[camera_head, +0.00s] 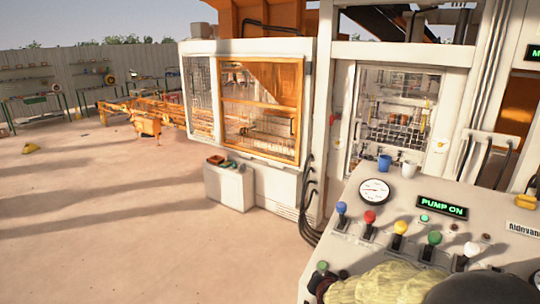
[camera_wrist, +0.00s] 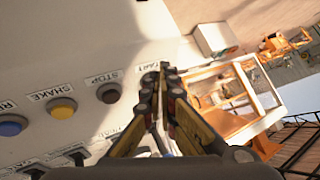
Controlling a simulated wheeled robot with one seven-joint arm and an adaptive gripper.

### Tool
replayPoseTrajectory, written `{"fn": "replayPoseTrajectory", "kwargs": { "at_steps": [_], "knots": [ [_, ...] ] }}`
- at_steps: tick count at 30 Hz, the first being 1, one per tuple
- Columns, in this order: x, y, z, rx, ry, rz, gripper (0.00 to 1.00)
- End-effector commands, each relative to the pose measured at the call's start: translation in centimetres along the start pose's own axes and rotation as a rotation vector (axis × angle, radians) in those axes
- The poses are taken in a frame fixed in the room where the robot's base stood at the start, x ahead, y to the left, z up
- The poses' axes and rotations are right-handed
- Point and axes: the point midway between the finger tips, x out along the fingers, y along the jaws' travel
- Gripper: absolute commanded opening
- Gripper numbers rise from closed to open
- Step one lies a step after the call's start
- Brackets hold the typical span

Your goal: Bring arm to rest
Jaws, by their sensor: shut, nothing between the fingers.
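My gripper (camera_wrist: 160,85) is shut and empty in the wrist view. Its fingertips are over the white panel (camera_wrist: 85,35), beside the START label (camera_wrist: 147,67), and hide whatever is under it. I cannot tell whether they touch the panel. In the head view, a yellowish covered part of my arm and a dark rounded part lie across the bottom right, over the control console (camera_head: 440,210). The fingertips are not clear there.
Console levers include blue (camera_head: 341,208), red (camera_head: 369,217), yellow (camera_head: 400,228) and green (camera_head: 434,238). A PUMP ON display (camera_head: 442,208) is lit. An orange-framed cage (camera_head: 262,107) stands beyond; open floor (camera_head: 110,220) lies left.

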Motion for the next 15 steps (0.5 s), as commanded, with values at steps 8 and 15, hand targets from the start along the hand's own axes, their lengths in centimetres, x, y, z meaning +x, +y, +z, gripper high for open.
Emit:
{"fn": "replayPoseTrajectory", "kwargs": {
  "at_steps": [8, 15],
  "knots": [
    [-9.8, 2.8, 10.1, -0.249, -0.440, 0.029, 0.00],
    [-21.9, 8.2, 15.1, -0.445, -0.625, 0.062, 0.00]
  ]
}}
